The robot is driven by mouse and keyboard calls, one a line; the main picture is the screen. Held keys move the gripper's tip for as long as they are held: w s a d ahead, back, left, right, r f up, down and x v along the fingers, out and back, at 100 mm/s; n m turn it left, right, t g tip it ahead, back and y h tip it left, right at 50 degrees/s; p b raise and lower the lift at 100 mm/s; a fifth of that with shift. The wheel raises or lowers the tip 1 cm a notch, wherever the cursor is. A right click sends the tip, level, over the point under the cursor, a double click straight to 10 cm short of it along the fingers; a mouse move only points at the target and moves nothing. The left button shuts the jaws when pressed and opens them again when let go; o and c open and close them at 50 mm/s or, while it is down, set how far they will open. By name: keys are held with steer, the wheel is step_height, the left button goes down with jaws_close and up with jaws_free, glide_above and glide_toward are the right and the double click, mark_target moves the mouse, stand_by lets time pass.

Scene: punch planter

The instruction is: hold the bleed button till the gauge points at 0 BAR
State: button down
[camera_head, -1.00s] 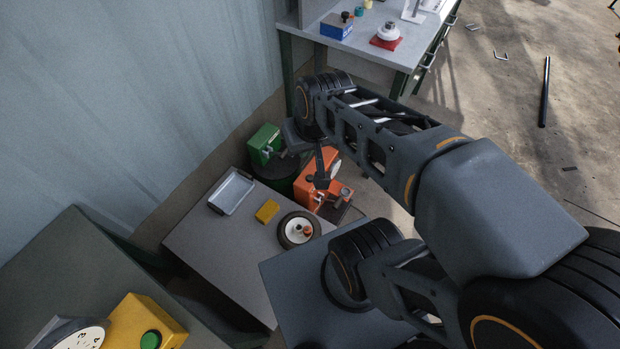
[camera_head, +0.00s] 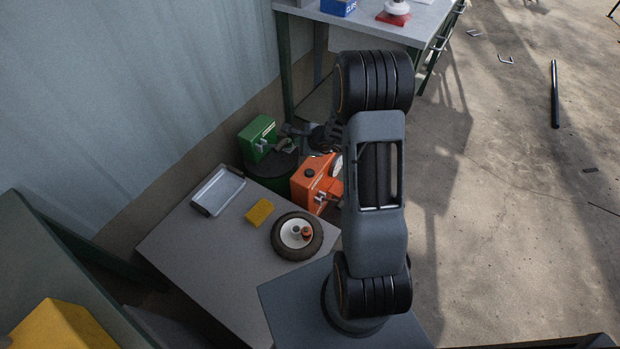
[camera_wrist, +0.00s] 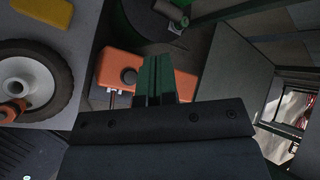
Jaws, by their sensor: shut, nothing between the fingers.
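An orange unit (camera_head: 309,190) with a black round button (camera_head: 308,172) on top stands past the far edge of the low grey table. A pale dial (camera_head: 337,166) shows in part beside it; its needle and marks cannot be read. In the wrist view the orange unit (camera_wrist: 185,85) and its dark button (camera_wrist: 128,76) lie beyond my gripper (camera_wrist: 157,60). My gripper's greenish fingers are shut and empty, just right of the button in that picture. Contact cannot be told. In the head view my arm hides part of the unit.
A green box (camera_head: 258,137) stands behind on a dark drum. A wheel (camera_head: 297,236), a yellow block (camera_head: 259,212) and a metal tray (camera_head: 217,190) lie on the low table (camera_head: 205,250). A yellow box (camera_head: 60,328) is at lower left.

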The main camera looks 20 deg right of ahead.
steer(key=d+f, duration=0.1)
steer(key=d+f+m, duration=0.1)
steer(key=f, duration=0.1)
steer(key=f+m+h+b, duration=0.1)
steer(key=f, duration=0.1)
steer(key=shift+w+d+f, duration=0.1)
steer(key=shift+d+f, duration=0.05)
steer(key=shift+d, duration=0.25)
steer(key=shift+f, duration=0.15)
steer(key=b, duration=0.5)
glide_above(309, 173)
step_height(309, 173, down, 7)
steer(key=shift+w+f, duration=0.1)
steer(key=shift+w, duration=0.05)
steer(key=shift+f+b, duration=0.65)
steer(key=shift+f, duration=0.05)
steer(key=shift+f+b, duration=0.8)
steer(key=shift+b, duration=0.55)
stand_by(1.8)
steer(key=shift+r, duration=0.15)
stand_by(0.6)
steer(key=shift+r+p, duration=0.35)
steer(key=shift+r, duration=0.35)
steer(key=shift+r, duration=0.1)
steer(key=shift+r+p, duration=1.55)
steer(key=shift+r, duration=0.9)
